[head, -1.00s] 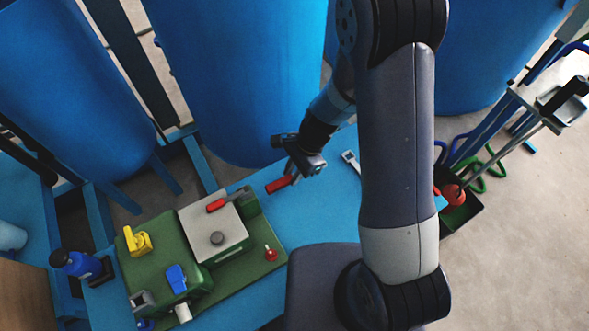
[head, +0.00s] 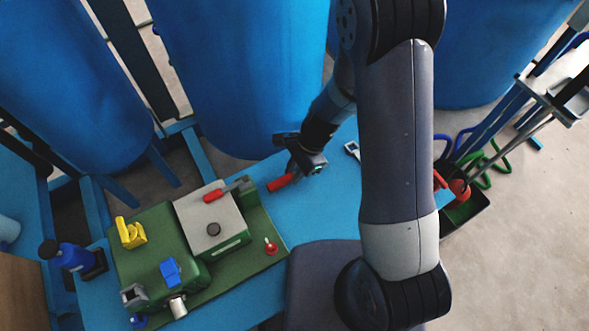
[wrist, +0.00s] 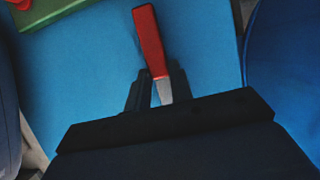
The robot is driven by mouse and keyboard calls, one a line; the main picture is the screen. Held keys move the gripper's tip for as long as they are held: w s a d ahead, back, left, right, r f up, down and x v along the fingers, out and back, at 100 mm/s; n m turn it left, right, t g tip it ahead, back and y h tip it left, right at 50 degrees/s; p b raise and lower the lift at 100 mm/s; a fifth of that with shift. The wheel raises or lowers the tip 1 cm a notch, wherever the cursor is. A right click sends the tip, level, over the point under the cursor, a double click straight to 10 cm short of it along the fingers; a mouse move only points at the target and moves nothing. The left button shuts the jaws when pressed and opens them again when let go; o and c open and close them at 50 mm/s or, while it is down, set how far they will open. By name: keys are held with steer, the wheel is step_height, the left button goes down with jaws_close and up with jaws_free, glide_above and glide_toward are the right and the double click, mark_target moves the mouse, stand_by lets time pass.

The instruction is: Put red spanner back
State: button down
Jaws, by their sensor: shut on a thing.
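The red spanner (wrist: 149,38) has a red handle and a grey metal shank in the wrist view. My gripper (wrist: 160,84) is shut on the shank, with the handle pointing away from it. The far end of the spanner is hidden by the gripper. In the head view the red handle (head: 280,183) sticks out to the lower left of my gripper (head: 295,170), over the blue bench top. I cannot tell whether the spanner touches the bench.
A green machine (head: 160,250) with a grey block stands on the blue bench (head: 300,215). A silver tool (head: 352,150) lies right of my gripper. A black bin (head: 472,220) stands at the right. Blue tanks (head: 240,70) rise behind.

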steer(key=shift+f+b, duration=0.45)
steer(key=shift+f, duration=0.1)
steer(key=c, duration=1.2)
jaws_free()
steer(key=shift+o, duration=0.2)
steer(key=shift+r, duration=0.1)
steer(key=v, duration=1)
steer(key=shift+d+r+p, duration=0.2)
steer(key=shift+r+p, duration=0.1)
steer(key=shift+p, duration=0.15)
